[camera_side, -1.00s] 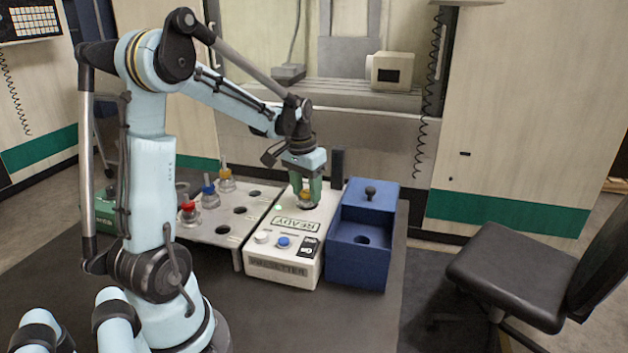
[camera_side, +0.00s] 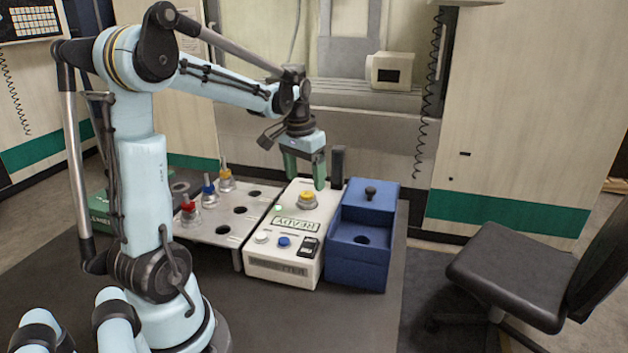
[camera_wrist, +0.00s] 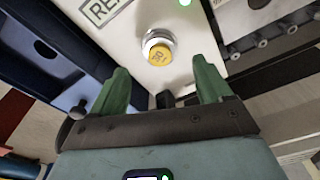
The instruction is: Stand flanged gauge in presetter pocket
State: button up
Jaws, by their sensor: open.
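The flanged gauge, yellow-topped with a metal flange (camera_side: 306,200), stands upright in the pocket of the white presetter (camera_side: 268,255). The gauge also shows in the wrist view (camera_wrist: 159,52), with its metal ring around the yellow top. My gripper (camera_side: 303,178) is open and empty, above and a little behind the gauge, with its green fingers apart. In the wrist view the gripper (camera_wrist: 160,82) has clear space between its fingertips, and the gauge lies beyond them, untouched. The pocket itself is hidden under the flange.
A metal rack plate (camera_side: 222,236) to the left holds red, blue and orange-topped pieces and has several empty holes. A blue box (camera_side: 358,268) with a hole and a black knob stands right of the presetter. A dark post (camera_side: 338,167) rises behind the presetter.

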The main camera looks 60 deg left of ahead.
notch_tip(320, 180, up, 8)
jog(key=shift+s+d, duration=0.15)
jog(key=shift+s, duration=0.3)
jog(key=s+d+f+m+t, duration=0.2)
jog(key=d+f+t, duration=0.1)
jog(key=d, duration=0.8)
jog(key=s+d+f+m+t, duration=0.1)
jog(key=d+f+m+t, duration=0.1)
jog(key=d, duration=0.8)
notch_tip(320, 180, down, 2)
jog(key=shift+s+d+t+h, duration=0.3)
jog(key=shift+s+d+t, duration=0.1)
jog(key=shift+t, duration=0.1)
jog(key=shift+c, duration=0.4)
